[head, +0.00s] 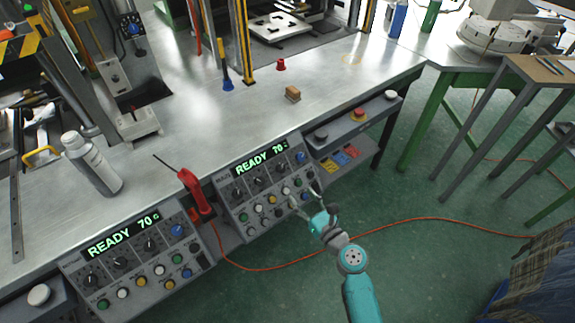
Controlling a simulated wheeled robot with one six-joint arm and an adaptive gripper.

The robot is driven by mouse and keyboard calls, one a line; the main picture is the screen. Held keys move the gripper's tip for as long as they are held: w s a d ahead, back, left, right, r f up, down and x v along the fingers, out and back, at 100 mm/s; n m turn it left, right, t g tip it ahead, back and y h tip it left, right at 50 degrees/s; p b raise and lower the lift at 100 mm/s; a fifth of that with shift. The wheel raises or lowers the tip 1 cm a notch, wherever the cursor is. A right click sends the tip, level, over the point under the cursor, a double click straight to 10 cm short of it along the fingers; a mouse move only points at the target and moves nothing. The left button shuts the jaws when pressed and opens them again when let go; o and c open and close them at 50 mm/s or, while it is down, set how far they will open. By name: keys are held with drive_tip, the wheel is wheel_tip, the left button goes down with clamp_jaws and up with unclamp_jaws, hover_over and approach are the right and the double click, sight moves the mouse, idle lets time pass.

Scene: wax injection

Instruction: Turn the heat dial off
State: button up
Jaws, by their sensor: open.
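Two sloped grey control panels hang on the bench front, a left one (128,268) and a right one (222,183). The labels are too small to read, so I cannot tell which is the heat dial. My gripper (304,196) is open and empty at the right panel's lower right corner, below its blue dial. I cannot tell if it touches.
A red hand tool (192,187) stands between the panels. On the metal bench are a grey bottle (90,165), a wooden block (292,94) and a red cap (281,65). An orange cable (440,220) crosses the green floor. Another box with a red button (359,114) sits right.

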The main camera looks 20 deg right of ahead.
sight(282, 169)
drive_tip(key=x, duration=1.1)
drive_tip(key=shift+w+d+r, duration=0.1)
drive_tip(key=shift+w+r, duration=0.2)
clamp_jaws()
